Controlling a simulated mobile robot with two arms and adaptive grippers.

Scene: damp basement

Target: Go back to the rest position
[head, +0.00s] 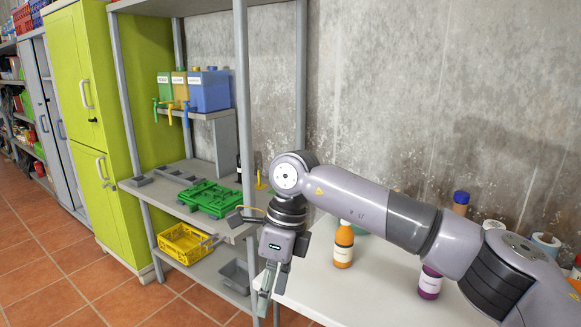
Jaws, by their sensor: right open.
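My right gripper (270,280) hangs pointing down at the left front corner of the white table (318,287). Its fingers are apart and nothing shows between them. My right arm reaches in from the right, across and above the table, and covers part of it. My left gripper is not in the head view.
An orange bottle (344,247) and a purple bottle (430,283) stand on the table near my arm. A grey shelf rack holds a green tray (209,198), coloured canisters (209,90) and a yellow basket (182,243). A green cabinet (85,95) stands left; tiled floor is clear.

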